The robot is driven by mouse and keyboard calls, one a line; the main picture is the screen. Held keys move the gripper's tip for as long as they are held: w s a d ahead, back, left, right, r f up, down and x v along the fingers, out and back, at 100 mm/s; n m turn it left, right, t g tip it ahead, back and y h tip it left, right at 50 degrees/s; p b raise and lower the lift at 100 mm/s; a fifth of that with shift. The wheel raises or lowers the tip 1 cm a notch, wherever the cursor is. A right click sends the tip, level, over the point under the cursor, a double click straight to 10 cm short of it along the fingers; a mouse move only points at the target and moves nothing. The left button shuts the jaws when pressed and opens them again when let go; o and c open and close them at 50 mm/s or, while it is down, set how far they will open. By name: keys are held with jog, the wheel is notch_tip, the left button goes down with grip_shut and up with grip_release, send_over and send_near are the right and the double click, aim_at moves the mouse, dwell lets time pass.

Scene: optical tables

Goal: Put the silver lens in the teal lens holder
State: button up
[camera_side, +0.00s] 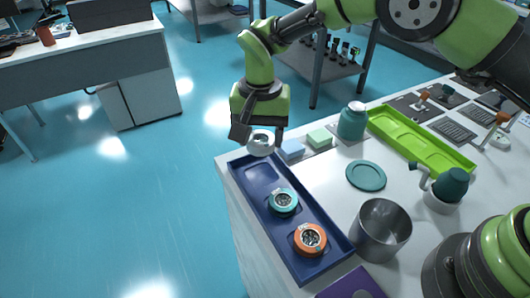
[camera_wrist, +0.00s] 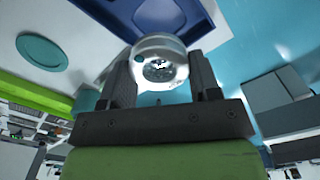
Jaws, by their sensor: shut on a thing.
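My gripper (camera_side: 260,137) is shut on the silver lens (camera_side: 261,150), a pale round ring, and holds it near the far end of the blue tray. In the wrist view the silver lens (camera_wrist: 158,46) sits between both fingers. The teal lens holder (camera_side: 284,202) is a round teal ring with a metallic centre. It lies in the blue tray (camera_side: 247,172), below and right of my gripper in the side view. Whether the lens is clear of the tray edge is hard to tell.
An orange ring (camera_side: 310,239) lies nearer in the same tray. A metal cup (camera_side: 381,229), a teal plate (camera_side: 366,176), a teal jar (camera_side: 352,121) and a green tray (camera_side: 420,141) stand to the right. Small blue (camera_side: 292,150) and green (camera_side: 319,138) blocks lie beside my gripper.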

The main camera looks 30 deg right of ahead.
jog(key=shift+r, duration=0.8)
jog(key=shift+d+r, duration=0.1)
jog(key=shift+d, duration=0.1)
jog(key=s+d, duration=0.3)
jog(key=d, duration=0.9)
send_over(366, 173)
notch_tip(366, 173, down, 10)
jog(key=shift+a+r, duration=0.1)
jog(key=shift+f, duration=0.25)
jog(key=o, duration=0.9)
jog(key=shift+o, duration=0.2)
